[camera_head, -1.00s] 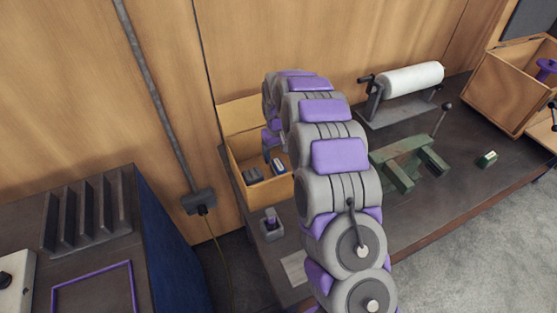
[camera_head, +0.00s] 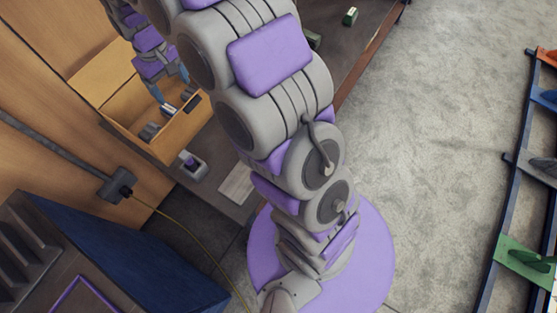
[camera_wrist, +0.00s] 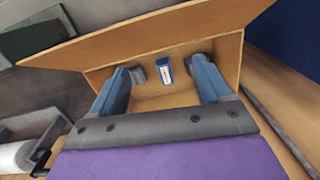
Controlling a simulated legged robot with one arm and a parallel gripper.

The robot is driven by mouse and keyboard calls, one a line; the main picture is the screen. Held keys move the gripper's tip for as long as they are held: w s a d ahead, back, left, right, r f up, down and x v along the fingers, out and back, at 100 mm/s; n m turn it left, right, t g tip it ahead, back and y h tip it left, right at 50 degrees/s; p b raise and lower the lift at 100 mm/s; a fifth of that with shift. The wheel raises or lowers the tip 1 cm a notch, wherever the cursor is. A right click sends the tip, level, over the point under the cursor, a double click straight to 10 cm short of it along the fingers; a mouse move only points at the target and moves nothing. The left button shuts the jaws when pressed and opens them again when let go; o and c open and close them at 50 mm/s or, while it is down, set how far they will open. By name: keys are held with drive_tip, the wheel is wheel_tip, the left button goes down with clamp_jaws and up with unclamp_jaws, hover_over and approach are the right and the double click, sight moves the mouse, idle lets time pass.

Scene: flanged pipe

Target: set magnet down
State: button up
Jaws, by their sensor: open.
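A small blue block with a white label, likely the magnet (camera_wrist: 166,66), lies in the wooden box in the wrist view. It also shows inside the box in the head view (camera_head: 168,109). My gripper (camera_wrist: 169,72) is open, with its blue-grey fingers reaching into the box. One dark fingertip is on each side of the blue block, with a visible gap to each. The open wooden box (camera_head: 192,129) stands at the upper left of the head view, partly covered by my arm. How far the fingertips are above the box floor is hard to tell.
A dark holder with a purple part (camera_head: 193,166) and a pale sheet (camera_head: 238,184) lie on the bench near the box. A blue cabinet (camera_head: 120,255) stands lower left. A white roll (camera_wrist: 14,157) shows left in the wrist view.

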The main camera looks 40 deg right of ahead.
drive_tip(key=s+d+r+m, duration=0.1)
drive_tip(key=s+d, duration=0.1)
drive_tip(key=s, duration=0.9)
drive_tip(key=s+d+r+m, duration=0.1)
drive_tip(key=s+d+r, duration=0.1)
drive_tip(key=s, duration=1)
drive_tip(key=s+d+r+m+g, duration=0.1)
drive_tip(key=s+d, duration=0.3)
drive_tip(key=s, duration=0.8)
drive_tip(key=shift+s+d+r+m, duration=0.25)
drive_tip(key=shift+r+m, duration=0.05)
drive_tip(key=shift+r, duration=0.3)
